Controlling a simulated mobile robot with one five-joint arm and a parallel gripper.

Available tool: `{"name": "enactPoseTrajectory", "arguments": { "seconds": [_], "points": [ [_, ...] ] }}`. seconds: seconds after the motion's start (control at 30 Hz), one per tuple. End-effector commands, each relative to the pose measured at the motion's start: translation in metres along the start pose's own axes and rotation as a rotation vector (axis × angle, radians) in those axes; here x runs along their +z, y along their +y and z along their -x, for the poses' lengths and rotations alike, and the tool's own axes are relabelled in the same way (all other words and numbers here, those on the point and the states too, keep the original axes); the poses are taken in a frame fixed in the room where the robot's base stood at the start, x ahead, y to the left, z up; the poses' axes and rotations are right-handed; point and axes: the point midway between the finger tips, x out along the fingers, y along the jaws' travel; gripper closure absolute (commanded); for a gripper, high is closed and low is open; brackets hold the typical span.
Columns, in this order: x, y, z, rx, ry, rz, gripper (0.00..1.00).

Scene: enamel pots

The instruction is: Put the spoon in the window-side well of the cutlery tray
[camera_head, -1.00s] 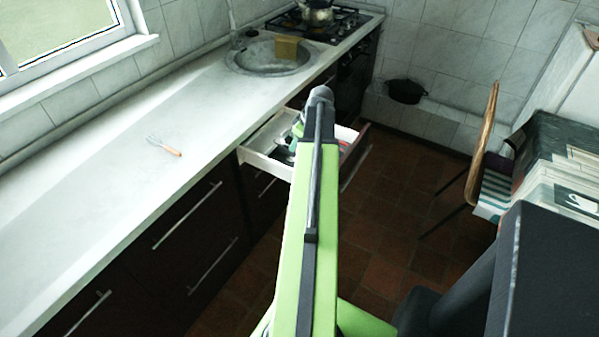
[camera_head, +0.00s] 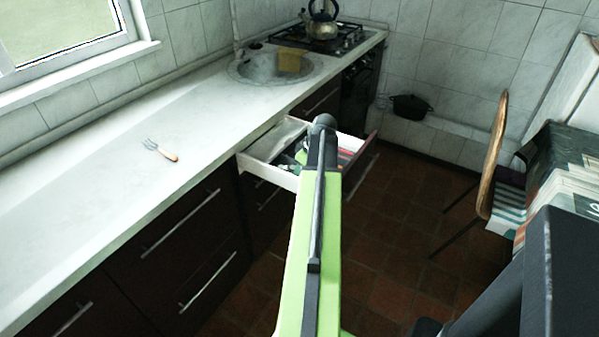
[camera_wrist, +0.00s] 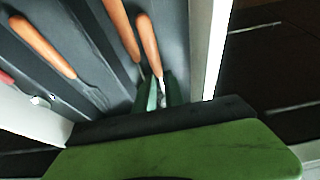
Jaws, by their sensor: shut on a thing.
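My gripper (camera_wrist: 161,93) is shut on the metal neck of an orange-handled piece of cutlery, which I take for the spoon (camera_wrist: 150,45). Its handle points away from my gripper, and its bowl end is hidden. The grey cutlery tray (camera_wrist: 85,55) lies below in the open drawer, with more orange-handled cutlery in its wells. The spoon is close to the white drawer wall on the right; I cannot tell whether it touches the tray. In the head view my arm hides much of the drawer (camera_head: 268,171).
A fork (camera_head: 160,150) with an orange handle lies on the white counter (camera_head: 110,190). A chair (camera_head: 492,160) stands to the right; the floor between is clear.

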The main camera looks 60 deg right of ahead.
Motion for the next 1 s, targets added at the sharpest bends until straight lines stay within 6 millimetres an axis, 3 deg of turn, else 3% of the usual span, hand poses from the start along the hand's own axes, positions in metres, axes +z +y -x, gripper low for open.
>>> {"name": "enactPoseTrajectory", "arguments": {
  "seconds": [0.13, 0.17, 0.3, 0.7, 0.87, 1.0],
  "points": [
    [0.003, 0.0, -0.006, 0.0, -0.001, 0.0, 1.0],
    [0.002, 0.0, -0.005, 0.0, -0.002, 0.0, 0.82],
    [0.002, 0.0, -0.005, 0.0, -0.003, 0.001, 0.65],
    [-0.001, 0.001, 0.002, 0.002, -0.003, 0.001, 0.65],
    [-0.003, 0.0, 0.026, 0.002, -0.002, -0.001, 0.65],
    [-0.005, -0.001, 0.059, 0.001, -0.001, 0.0, 0.65]
  ]
}}
